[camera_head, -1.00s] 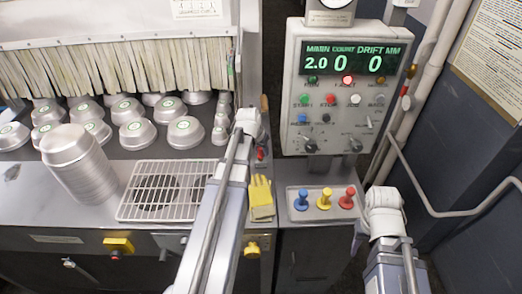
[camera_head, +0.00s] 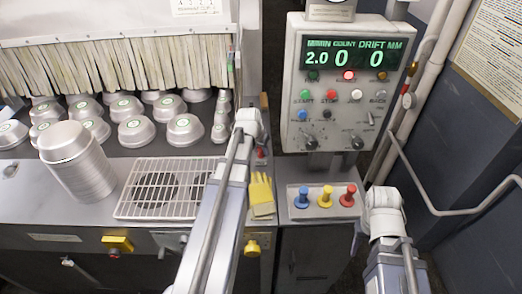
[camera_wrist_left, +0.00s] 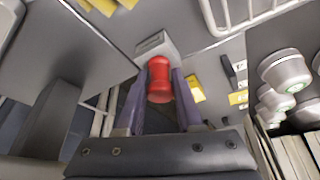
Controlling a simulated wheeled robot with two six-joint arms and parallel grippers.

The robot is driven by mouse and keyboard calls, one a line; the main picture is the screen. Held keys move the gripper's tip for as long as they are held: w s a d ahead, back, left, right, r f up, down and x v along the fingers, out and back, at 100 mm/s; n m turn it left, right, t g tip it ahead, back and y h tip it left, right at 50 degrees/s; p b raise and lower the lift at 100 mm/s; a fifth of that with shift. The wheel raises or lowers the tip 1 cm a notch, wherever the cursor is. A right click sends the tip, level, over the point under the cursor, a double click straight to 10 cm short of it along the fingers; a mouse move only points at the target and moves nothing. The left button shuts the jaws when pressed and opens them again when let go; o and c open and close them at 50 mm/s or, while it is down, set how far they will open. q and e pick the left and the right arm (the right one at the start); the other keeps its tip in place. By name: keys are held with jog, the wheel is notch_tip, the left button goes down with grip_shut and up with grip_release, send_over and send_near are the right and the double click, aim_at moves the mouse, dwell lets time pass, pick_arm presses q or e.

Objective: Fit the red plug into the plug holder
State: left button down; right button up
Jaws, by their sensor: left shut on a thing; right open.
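The red plug (camera_wrist_left: 159,88) is between the two fingers of my left gripper (camera_wrist_left: 160,76) in the left wrist view. Just beyond its far end is a grey block with a pale label (camera_wrist_left: 153,45); whether the plug touches it I cannot tell. In the head view my left wrist (camera_head: 248,122) is over the counter's right end, its fingers mostly hidden, with a small red spot (camera_head: 260,153) beside it. A red knob-shaped peg (camera_head: 348,193) stands in a grey tray (camera_head: 318,213) with a yellow and a blue peg. My right gripper (camera_head: 383,197) is right of the tray, open, its fingertips hidden.
A control panel (camera_head: 300,75) rises behind the tray. A wire rack (camera_head: 160,190), a leaning stack of pans (camera_head: 80,165) and yellow gloves (camera_head: 261,192) are on the counter. Several pans sit below the strip curtain (camera_head: 120,70). A pipe rail (camera_head: 430,205) is at the right.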

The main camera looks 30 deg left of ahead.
pick_arm(q)
jog(key=shift+c, duration=2.4)
grip_release()
jog(key=p+v, duration=0.7)
jog(key=shift+r, duration=0.4)
jog(key=shift+s, duration=0.15)
